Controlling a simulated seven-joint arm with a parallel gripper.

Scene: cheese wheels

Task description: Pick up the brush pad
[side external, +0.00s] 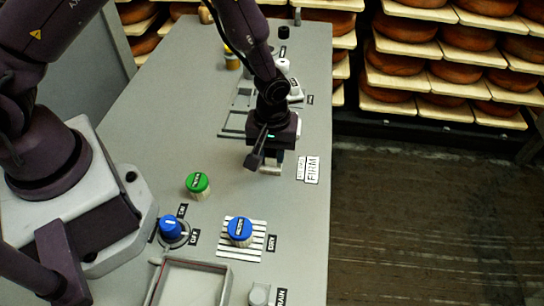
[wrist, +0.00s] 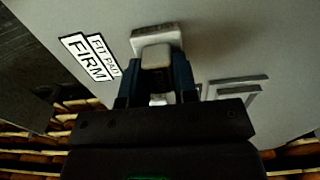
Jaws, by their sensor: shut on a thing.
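My gripper (side external: 268,155) is low over the grey bench, near its right edge, beside the FIRM label. It is shut on a pale block-shaped pad (side external: 273,167). In the wrist view, the fingers of my gripper (wrist: 156,82) stand either side of a beige grip piece (wrist: 155,57) on top of the pale pad (wrist: 157,35). The label beside it reads FIRM, with smaller words that seem to end in PAD. I cannot make out bristles, or whether the pad touches the bench.
Green-topped (side external: 198,184) and blue-topped (side external: 240,231) round pieces stand nearer, the blue one on a slatted rack (side external: 254,252). A blue knob (side external: 171,227) and an open tray (side external: 188,263) are close by. Shelves of cheese wheels (side external: 465,75) stand beyond the bench's right edge.

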